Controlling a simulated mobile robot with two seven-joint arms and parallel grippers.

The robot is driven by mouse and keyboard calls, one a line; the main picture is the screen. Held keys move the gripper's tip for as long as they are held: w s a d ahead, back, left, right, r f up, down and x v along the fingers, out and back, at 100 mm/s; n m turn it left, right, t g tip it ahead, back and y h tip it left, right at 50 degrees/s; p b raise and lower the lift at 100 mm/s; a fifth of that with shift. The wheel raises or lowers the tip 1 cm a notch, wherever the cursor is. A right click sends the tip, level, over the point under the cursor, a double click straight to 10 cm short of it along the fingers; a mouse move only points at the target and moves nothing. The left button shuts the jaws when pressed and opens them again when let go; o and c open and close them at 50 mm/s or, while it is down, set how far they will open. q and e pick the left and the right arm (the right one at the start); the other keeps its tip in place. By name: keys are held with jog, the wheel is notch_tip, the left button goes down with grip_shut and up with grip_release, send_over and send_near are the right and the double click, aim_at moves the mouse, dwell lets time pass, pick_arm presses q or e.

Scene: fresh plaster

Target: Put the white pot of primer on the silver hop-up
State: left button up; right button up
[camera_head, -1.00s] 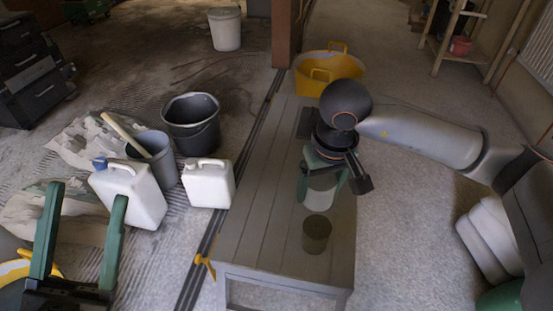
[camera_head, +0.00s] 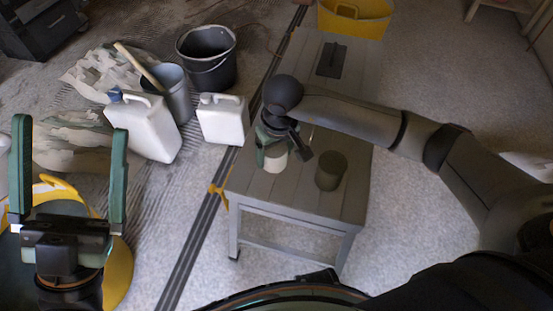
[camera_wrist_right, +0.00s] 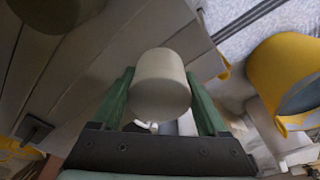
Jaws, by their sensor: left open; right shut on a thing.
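The white pot of primer (camera_head: 275,160) is held in my right gripper (camera_head: 273,150), which is shut on it. It shows between the two green fingers in the right wrist view (camera_wrist_right: 160,85). The pot is over the near left part of the silver hop-up (camera_head: 310,195), a long grey plank-topped bench. I cannot tell whether its base touches the top. My left gripper (camera_head: 70,140) is open and empty at the far left, over the floor, well away from the hop-up.
A dark olive pot (camera_head: 330,171) stands on the hop-up, right of the white pot. A dark flat tool (camera_head: 331,60) lies farther back, before a yellow tub (camera_head: 354,18). White jerrycans (camera_head: 222,120), grey and black buckets (camera_head: 207,57) stand left. A yellow tub (camera_head: 118,275) lies below my left gripper.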

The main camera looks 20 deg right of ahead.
aim_at(275, 153)
jog(key=w+f, duration=0.1)
jog(key=w+d+f, duration=0.1)
jog(key=f, duration=0.1)
jog(key=shift+w+b, duration=0.15)
jog(key=shift+b, duration=0.25)
notch_tip(275, 153, down, 2)
jog(key=shift+f+b, duration=0.25)
jog(key=shift+b, duration=0.3)
pick_arm(q)
jog(key=f, duration=0.2)
jog(key=shift+d+f, duration=0.2)
jog(key=shift+f, duration=0.2)
pick_arm(e)
jog(key=shift+w+f, duration=0.1)
jog(key=shift+f, duration=0.1)
jog(key=shift+f, duration=0.2)
jog(key=o, duration=1.4)
pick_arm(q)
jog(key=shift+f, duration=0.1)
pick_arm(e)
jog(key=shift+r, duration=0.1)
